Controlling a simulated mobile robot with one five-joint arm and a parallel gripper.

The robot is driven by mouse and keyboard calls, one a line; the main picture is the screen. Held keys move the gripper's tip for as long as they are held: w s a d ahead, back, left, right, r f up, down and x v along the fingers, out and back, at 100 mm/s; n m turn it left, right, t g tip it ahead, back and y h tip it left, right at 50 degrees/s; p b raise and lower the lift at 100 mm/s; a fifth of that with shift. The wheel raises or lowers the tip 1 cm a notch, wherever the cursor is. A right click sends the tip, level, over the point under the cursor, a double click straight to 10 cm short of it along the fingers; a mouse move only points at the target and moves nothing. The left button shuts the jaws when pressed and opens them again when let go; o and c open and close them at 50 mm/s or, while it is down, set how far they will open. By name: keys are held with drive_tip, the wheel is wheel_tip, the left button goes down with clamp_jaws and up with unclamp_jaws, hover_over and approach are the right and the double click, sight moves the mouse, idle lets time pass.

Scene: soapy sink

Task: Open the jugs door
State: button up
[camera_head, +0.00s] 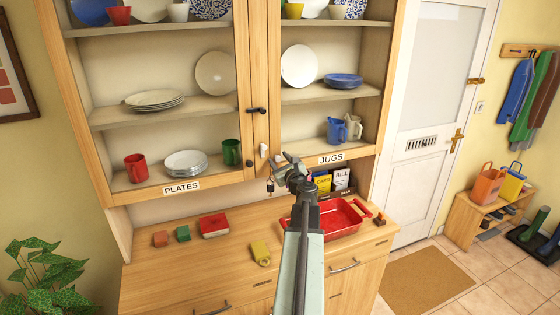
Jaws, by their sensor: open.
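The jugs door (261,60) is the right-hand door of the wooden dresser, with a JUGS label (331,158) along its bottom rail. It looks shut beside the plates door (243,60). A dark latch (258,110) sits where the two doors meet, with a small pale fitting (263,150) lower on the jugs door. My gripper (283,163) is open and empty near this door's lower left corner, close to the pale fitting. I cannot tell whether it touches the door. A blue jug (337,131) and a pale jug (353,127) stand behind the door.
Below are a red tray (347,220), a yellow object (261,252) and small coloured blocks on the counter (190,270). Keys (270,185) hang near my gripper. CARD and BILL boxes (341,179) stand under the jugs shelf.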

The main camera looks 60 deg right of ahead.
clamp_jaws()
idle(1.2)
